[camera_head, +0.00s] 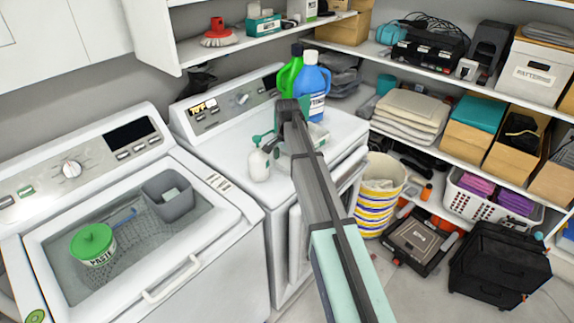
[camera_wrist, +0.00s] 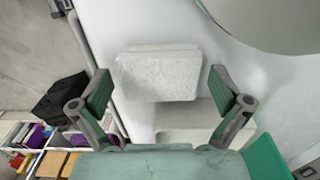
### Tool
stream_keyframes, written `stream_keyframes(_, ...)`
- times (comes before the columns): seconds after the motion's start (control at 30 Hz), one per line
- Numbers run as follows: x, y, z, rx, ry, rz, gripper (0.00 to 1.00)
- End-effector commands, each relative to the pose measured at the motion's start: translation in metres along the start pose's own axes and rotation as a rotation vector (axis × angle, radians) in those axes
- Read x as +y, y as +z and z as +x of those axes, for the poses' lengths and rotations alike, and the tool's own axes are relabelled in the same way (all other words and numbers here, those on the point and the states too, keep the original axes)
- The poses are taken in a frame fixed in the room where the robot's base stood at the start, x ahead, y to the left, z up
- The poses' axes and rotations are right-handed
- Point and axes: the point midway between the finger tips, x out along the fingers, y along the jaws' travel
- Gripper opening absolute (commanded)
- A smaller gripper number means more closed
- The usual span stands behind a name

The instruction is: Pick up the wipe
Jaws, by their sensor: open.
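The wipe (camera_wrist: 157,72) shows in the wrist view as a white, textured, folded rectangular pad. It lies on the white machine top, beside a pale block-like shape (camera_wrist: 190,113). My gripper (camera_wrist: 160,75) is open, with one green-padded finger on each side of the wipe in the picture. A gap shows between the wipe and each finger, and I see no contact. In the head view my arm reaches over the right-hand white machine (camera_head: 232,125). The arm hides much of the area around the wipe there, and I cannot make out the fingertips.
A white spray bottle (camera_head: 259,165) stands left of my arm. A blue jug (camera_head: 312,88) and a green jug (camera_head: 290,72) stand behind it. The left machine (camera_head: 225,240) holds a green-lidded tub (camera_head: 93,243). Loaded shelves (camera_head: 440,75) line the right wall.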

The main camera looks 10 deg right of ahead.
Motion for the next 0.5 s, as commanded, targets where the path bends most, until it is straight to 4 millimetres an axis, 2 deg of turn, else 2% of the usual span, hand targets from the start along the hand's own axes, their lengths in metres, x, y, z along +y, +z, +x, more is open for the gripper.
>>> stream_keyframes(0.1, -0.0001, -0.0001, 0.0, 0.0, 0.0, 0.0, 1.0)
stream_keyframes(0.23, 0.0, 0.0, -0.0001, 0.0, 0.0, 0.0, 0.54)
stream_keyframes(0.27, 0.0, 0.0, -0.0001, 0.0, 0.0, 0.0, 0.48)
stream_keyframes(0.5, 0.0, 0.0, 0.0001, 0.0, 0.0, 0.0, 0.48)
